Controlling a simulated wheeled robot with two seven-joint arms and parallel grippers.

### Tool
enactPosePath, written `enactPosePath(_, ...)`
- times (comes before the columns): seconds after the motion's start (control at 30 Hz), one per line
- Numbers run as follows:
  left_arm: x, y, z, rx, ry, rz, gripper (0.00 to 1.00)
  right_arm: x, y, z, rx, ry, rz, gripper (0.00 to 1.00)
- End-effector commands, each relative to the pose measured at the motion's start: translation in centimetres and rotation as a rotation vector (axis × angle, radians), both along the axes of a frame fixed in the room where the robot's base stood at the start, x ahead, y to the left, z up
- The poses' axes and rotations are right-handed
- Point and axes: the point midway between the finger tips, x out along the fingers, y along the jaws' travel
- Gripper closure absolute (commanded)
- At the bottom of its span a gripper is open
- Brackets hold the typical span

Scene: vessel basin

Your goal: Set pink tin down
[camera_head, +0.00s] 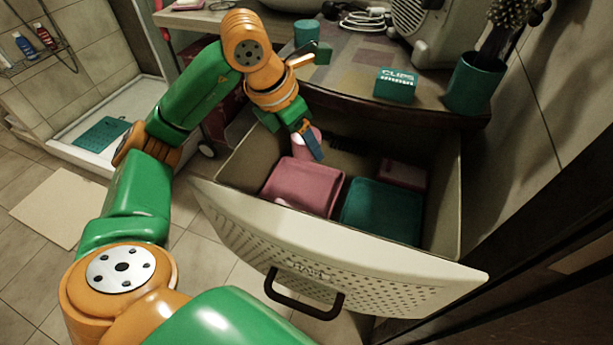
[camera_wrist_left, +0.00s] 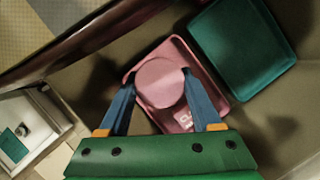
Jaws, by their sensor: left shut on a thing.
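The pink tin (camera_head: 299,146) is a small round, light pink cylinder at the left rear of the open drawer (camera_head: 335,252). My left gripper (camera_head: 311,148) reaches down from above with its blue fingers shut on it. In the left wrist view the tin's round top (camera_wrist_left: 160,82) sits between the two fingertips (camera_wrist_left: 158,74). Behind it in that view is a pink square container (camera_wrist_left: 213,83), which also lies in the drawer in the head view (camera_head: 303,188). I cannot tell whether the tin touches anything below. My right gripper is not in view.
A teal container (camera_head: 382,210) and a smaller pink box (camera_head: 403,174) lie in the drawer to the right. The counter edge overhangs the drawer's rear. On the counter stand a teal clips box (camera_head: 396,85) and a teal brush holder (camera_head: 474,84).

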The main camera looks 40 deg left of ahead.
Motion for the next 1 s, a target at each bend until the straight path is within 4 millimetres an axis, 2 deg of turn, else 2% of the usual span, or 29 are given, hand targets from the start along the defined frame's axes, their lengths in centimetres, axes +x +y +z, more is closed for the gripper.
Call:
enactPosePath(0.03,-0.1,0.0,-1.7,0.001,0.005,-0.003,0.89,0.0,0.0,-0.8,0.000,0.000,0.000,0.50)
enactPosePath(0.1,-0.1,0.0,-3.4,0.001,0.006,-0.004,0.89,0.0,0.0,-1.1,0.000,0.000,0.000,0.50)
enactPosePath(0.4,-0.1,0.0,-9.1,-0.001,0.005,-0.002,0.89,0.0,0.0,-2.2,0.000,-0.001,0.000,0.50)
enactPosePath(0.8,0.0,0.0,-10.0,-0.001,0.000,-0.001,0.89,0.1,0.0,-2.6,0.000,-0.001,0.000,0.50)
enactPosePath(0.83,0.0,0.0,-10.0,-0.001,0.000,-0.001,0.32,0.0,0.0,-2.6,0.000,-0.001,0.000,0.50)
enactPosePath(0.87,0.0,0.0,-9.9,-0.001,0.000,-0.001,0.24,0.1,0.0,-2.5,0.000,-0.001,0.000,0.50)
enactPosePath(1.0,0.0,0.0,-9.9,-0.001,0.000,-0.001,0.22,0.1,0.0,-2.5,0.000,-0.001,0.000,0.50)
